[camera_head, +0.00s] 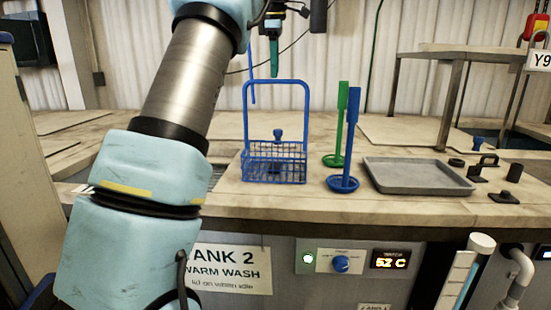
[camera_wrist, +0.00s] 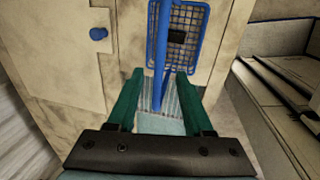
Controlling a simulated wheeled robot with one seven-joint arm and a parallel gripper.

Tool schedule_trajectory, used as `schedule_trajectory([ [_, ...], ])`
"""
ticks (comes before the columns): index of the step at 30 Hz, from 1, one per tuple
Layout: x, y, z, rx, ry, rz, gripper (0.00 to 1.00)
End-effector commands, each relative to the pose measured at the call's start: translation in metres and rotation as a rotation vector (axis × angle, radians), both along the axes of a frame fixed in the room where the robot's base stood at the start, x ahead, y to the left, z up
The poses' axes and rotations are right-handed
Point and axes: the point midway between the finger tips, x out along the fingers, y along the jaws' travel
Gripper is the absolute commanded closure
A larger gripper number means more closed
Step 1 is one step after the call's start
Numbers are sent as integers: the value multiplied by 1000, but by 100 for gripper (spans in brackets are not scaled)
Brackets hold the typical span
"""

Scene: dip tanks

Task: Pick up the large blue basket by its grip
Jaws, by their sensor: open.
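The large blue basket (camera_head: 274,178) stands upright on the bench in the head view. It has wire-mesh sides and a tall arched handle with a level grip (camera_head: 275,82) on top. In the wrist view, its mesh (camera_wrist: 190,18) lies below and the blue grip bar (camera_wrist: 160,55) runs lengthwise between my fingers. My gripper (camera_head: 273,72) has green fingers pointing down just above the grip in the head view. The wrist view shows my gripper (camera_wrist: 160,76) open, with a finger on each side of the bar. I cannot tell whether either finger touches it.
A blue upright-handled dish (camera_head: 343,183) and a green one (camera_head: 335,160) stand right of the basket, then a grey tray (camera_head: 415,187). Small dark fittings (camera_head: 502,196) sit farther right. A lid with a blue knob (camera_wrist: 98,34) is beside the basket. A raised shelf (camera_head: 480,52) stands behind.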

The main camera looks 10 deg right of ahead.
Motion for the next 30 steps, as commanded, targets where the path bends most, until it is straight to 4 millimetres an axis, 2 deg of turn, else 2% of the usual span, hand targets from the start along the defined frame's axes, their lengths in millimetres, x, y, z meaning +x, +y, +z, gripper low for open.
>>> schedule_trajectory([
  [3,3,-1,-16,1,2,-1,49],
  [11,7,-3,-34,0,1,-2,49],
  [19,14,-8,-71,0,0,-3,49],
  [28,16,-8,-77,-1,-2,-3,49],
  [30,16,-8,-77,-1,-2,-2,57],
])
